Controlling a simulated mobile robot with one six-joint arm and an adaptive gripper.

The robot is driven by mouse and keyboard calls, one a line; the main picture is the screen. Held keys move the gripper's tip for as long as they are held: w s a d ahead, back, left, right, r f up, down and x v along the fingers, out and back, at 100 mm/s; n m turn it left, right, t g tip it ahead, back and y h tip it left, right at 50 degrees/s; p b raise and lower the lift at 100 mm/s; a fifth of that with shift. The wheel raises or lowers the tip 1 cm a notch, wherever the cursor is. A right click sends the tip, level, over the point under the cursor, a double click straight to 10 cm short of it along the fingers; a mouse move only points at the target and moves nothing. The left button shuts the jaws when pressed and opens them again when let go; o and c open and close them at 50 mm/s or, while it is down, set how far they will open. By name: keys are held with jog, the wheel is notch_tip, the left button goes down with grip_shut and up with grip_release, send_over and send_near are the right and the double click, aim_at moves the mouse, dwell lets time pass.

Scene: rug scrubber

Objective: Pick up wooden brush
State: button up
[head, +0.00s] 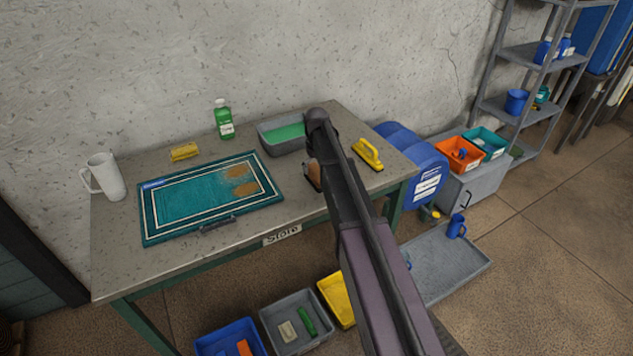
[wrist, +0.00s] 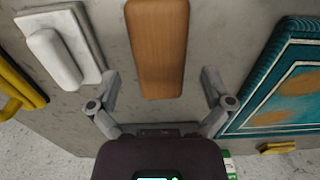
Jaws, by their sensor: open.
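The wooden brush (wrist: 155,50) shows in the wrist view as a brown block with rounded corners, lying on the grey table. My gripper (wrist: 160,80) is open above it. One finger is on each side of the brush's near end, with a gap on both sides, and nothing is held. In the head view my arm covers most of the brush (head: 314,174), and only a small brown part shows. My gripper is hidden behind the arm there.
A white handled block (wrist: 60,50) lies left of the brush in the wrist view. A yellow handled tool (head: 368,154), a teal rug (head: 210,215), a grey tray (head: 270,148), a green bottle (head: 223,120), a yellow sponge (head: 185,152) and a white mug (head: 105,177) are on the table.

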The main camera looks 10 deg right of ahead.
jog(key=shift+f+b, duration=0.8)
jog(key=shift+f, duration=0.35)
jog(key=c, duration=1.2)
jog(key=shift+r, duration=0.25)
notch_tip(320, 180, up, 3)
jog(key=p, duration=0.3)
jog(key=shift+f, duration=0.15)
jog(key=s, duration=0.5)
jog(key=s+r+p, duration=0.1)
jog(key=s, duration=0.4)
jog(key=s+r+p, duration=0.1)
jog(key=s, duration=0.5)
